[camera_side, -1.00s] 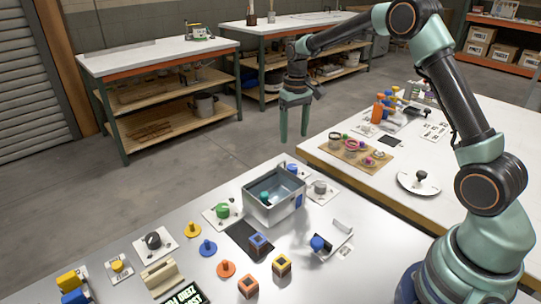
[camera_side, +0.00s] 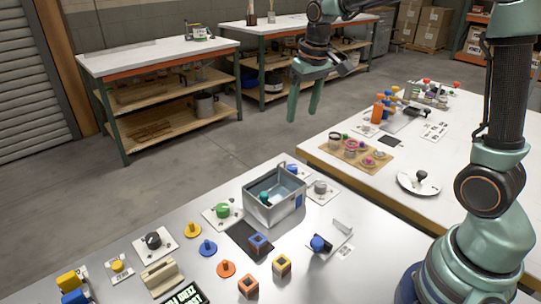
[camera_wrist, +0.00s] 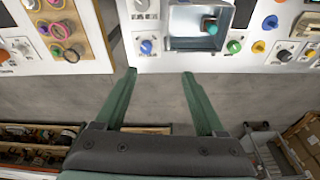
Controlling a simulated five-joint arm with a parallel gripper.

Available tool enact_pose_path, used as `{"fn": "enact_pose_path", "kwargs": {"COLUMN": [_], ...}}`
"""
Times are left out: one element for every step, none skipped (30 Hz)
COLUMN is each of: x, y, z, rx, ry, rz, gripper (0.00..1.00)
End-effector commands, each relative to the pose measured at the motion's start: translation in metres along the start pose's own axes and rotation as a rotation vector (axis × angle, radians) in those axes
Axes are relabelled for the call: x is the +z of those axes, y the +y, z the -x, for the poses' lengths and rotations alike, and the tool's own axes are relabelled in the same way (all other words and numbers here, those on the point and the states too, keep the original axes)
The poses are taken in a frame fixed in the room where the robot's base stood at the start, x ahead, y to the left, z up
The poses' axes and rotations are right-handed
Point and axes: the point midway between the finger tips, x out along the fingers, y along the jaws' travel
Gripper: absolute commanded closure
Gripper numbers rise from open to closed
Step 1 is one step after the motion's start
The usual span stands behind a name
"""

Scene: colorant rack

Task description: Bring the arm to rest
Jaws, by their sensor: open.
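My gripper (camera_side: 303,108) is raised in the air in the side view, above the floor behind the work table. Its two green fingers point down and stand apart with nothing between them. In the wrist view my gripper (camera_wrist: 157,75) also shows open and empty, with bare floor behind the fingers and the table edge beyond their tips. My arm is upright at the right of the side view, and its top is cut off by the frame.
A metal bin (camera_side: 274,208) with a teal item inside stands on the table (camera_side: 372,262). Knobs, pegs and cubes lie around it. A wooden tray (camera_side: 345,156) with jars sits on the second table. Workbenches stand behind; the air around my gripper looks clear.

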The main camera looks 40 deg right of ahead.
Motion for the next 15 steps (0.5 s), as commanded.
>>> {"fn": "enact_pose_path", "kwargs": {"x": [0.010,0.016,0.024,0.030,0.037,0.046,0.052,0.059,0.068,0.075,0.081,0.090,0.097,0.103,0.111], "y": [-0.005,-0.007,-0.010,-0.012,-0.014,-0.017,-0.019,-0.021,-0.023,-0.025,-0.026,-0.028,-0.030,-0.031,-0.032], "z": [0.012,0.018,0.024,0.029,0.033,0.038,0.042,0.044,0.048,0.050,0.052,0.054,0.054,0.055,0.055], "rx": [-0.002,-0.003,-0.004,-0.006,-0.007,-0.009,-0.010,-0.012,-0.014,-0.016,-0.018,-0.020,-0.022,-0.024,-0.027], "ry": [0.027,0.042,0.061,0.075,0.088,0.106,0.120,0.134,0.152,0.166,0.180,0.198,0.210,0.224,0.240], "rz": [0.010,0.015,0.022,0.026,0.031,0.038,0.043,0.047,0.053,0.058,0.063,0.069,0.074,0.078,0.083], "gripper": [0.28,0.28,0.28,0.28,0.28,0.28,0.28,0.28,0.28,0.28,0.28,0.28,0.28,0.28,0.28]}}
